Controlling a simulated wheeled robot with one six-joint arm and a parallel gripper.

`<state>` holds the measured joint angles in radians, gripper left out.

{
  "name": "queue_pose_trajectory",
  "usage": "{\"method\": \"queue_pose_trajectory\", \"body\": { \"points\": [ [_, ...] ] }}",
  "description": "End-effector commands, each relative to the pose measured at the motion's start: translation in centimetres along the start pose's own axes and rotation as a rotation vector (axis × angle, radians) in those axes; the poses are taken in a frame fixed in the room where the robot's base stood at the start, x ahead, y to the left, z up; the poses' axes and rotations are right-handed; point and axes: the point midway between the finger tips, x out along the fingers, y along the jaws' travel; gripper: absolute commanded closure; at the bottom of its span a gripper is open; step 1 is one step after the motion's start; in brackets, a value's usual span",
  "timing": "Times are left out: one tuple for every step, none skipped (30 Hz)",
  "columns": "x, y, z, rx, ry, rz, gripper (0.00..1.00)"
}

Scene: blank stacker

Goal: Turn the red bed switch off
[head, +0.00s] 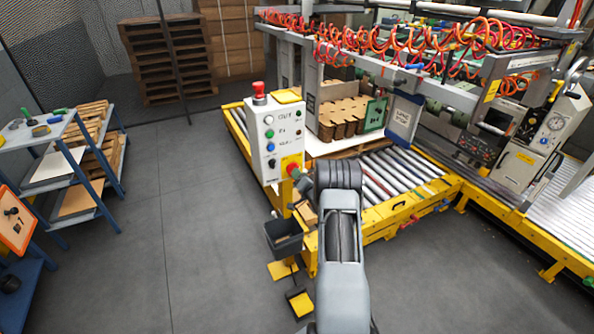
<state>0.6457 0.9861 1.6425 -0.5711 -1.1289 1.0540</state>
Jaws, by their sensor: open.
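A white control box (264,145) stands at the left corner of the yellow-framed roller bed. Its front has a column of small buttons. Near its lower right is a yellow plate with a red switch (292,170). A red mushroom button (259,91) sits on top of the box. My arm reaches up from the bottom, and my gripper (301,184) is small and partly hidden beside the dark wrist. It is open, close to the red switch. I cannot tell whether it touches the switch or which way the switch is set.
A dark bin (283,240) hangs below the box, with yellow foot pedals (298,302) on the floor. The roller bed (385,175) and stacked brown blanks (343,118) lie to the right. A blue-framed shelf (62,170) stands left. The grey floor between is clear.

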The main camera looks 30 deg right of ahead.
Motion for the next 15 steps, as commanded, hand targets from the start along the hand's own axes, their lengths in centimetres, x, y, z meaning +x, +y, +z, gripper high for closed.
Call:
{"method": "queue_pose_trajectory", "body": {
  "points": [
    [0.7, -0.1, 0.0, 0.000, -0.001, -0.001, 0.57],
    [1.1, -0.1, 0.0, -0.001, -0.001, -0.001, 0.57],
    [1.5, -0.1, 0.0, 0.000, 0.000, 0.000, 0.57],
    [1.8, -0.1, -0.1, 0.000, 0.000, 0.000, 0.57],
    [2.0, 0.0, 0.0, 0.000, -0.001, 0.000, 0.57],
    [2.3, 0.0, 0.0, 0.000, -0.001, 0.000, 0.57],
    [2.5, 0.0, 0.0, 0.000, 0.000, 0.000, 0.57],
    [2.7, 0.0, 0.0, 0.001, 0.000, 0.000, 0.57],
    [2.9, 0.0, 0.0, 0.000, 0.000, 0.000, 0.57],
    [3.0, -0.1, 0.0, 0.000, 0.000, 0.000, 0.57],
    [3.1, 0.0, 0.0, 0.000, 0.000, 0.000, 0.57],
    [3.1, 0.0, 0.0, 0.000, 0.000, 0.001, 0.57],
    [3.2, 0.0, 0.0, 0.000, 0.000, 0.001, 0.57],
    [3.2, 0.0, 0.0, 0.000, 0.000, 0.001, 0.57],
    [3.2, 0.0, 0.0, 0.000, 0.000, 0.001, 0.57]
  ]
}}
